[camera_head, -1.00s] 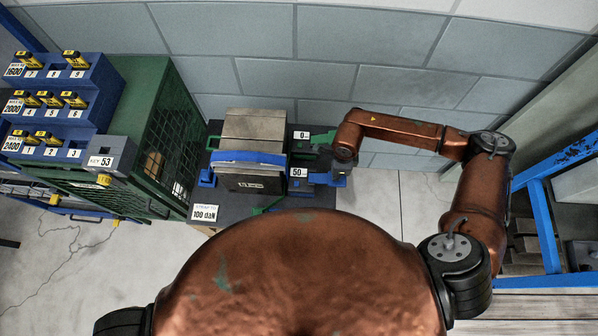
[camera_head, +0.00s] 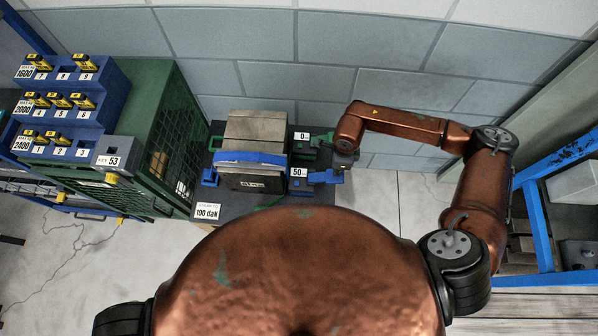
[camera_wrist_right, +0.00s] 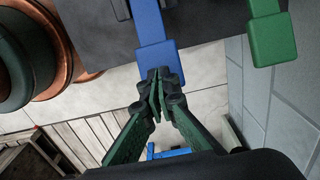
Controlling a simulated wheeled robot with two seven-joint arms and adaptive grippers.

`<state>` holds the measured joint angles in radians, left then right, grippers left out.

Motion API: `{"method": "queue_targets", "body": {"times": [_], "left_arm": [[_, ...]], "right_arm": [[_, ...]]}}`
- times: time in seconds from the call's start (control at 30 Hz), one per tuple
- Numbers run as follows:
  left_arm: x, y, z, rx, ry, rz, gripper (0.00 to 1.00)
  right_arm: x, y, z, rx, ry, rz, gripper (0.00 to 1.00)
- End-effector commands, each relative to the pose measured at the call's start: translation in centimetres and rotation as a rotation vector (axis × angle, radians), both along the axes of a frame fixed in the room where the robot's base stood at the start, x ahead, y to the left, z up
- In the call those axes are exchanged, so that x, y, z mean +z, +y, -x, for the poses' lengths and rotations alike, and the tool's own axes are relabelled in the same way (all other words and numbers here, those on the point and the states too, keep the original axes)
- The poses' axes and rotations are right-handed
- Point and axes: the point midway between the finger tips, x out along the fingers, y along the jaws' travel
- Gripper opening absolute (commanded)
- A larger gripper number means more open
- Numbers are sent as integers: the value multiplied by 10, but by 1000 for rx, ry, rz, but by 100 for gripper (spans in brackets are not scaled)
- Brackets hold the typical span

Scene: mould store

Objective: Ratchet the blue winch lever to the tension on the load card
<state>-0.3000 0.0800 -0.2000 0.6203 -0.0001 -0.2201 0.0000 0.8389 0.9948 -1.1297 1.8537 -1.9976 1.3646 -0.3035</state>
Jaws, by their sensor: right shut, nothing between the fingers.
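The blue winch lever (camera_head: 325,177) sticks out to the right from the bench beside the "50" mark; its end block shows in the right wrist view (camera_wrist_right: 156,58). My right gripper (camera_wrist_right: 160,78) is shut and empty, its fingertips at the near edge of that block. I cannot tell whether they touch it. In the head view the right gripper (camera_head: 343,164) is mostly hidden under my wrist. The load card (camera_head: 207,212) reads 100 daN. A blue strap (camera_head: 250,157) runs over a grey mould block (camera_head: 256,128). My left gripper is out of view.
A green lever (camera_wrist_right: 270,38) stands to the right of the blue one in the wrist view, near the "0" plate (camera_head: 302,136). A green mesh cage (camera_head: 172,130) and a blue rack (camera_head: 70,105) with yellow-tagged pieces stand left. A wall closes the back.

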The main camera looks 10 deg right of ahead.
Motion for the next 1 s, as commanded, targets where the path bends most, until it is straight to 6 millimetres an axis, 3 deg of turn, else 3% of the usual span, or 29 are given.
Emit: {"method": "queue_targets", "body": {"times": [0.27,1.0], "left_arm": [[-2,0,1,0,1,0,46],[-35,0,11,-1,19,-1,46]], "right_arm": [[-3,0,0,0,0,0,0],[-53,1,0,1,2,-1,0]]}}
